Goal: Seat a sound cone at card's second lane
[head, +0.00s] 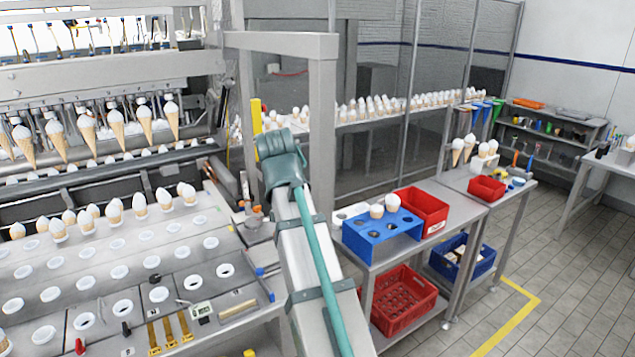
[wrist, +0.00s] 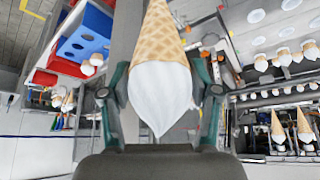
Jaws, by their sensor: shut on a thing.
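In the wrist view, a waffle cone with a smooth white top (wrist: 160,75) fills the middle, white end toward the camera's lower edge. My gripper (wrist: 160,92) is shut on this cone, with a dark green finger on each side. No break shows on the visible side; the far side and tip are hidden. In the head view, my arm stands in the centre, and the gripper and held cone cannot be made out. A plate with rows of white cups (head: 115,270) lies at the left, with cones in its back rows. I cannot pick out the card or its second lane.
A blue rack with round holes (head: 365,246) holds two white-topped cones, beside a red bin (head: 425,212) on a steel table. A red crate (head: 400,310) sits below. More cones hang in the machine (head: 87,130). A grey post (head: 322,120) stands close behind my arm.

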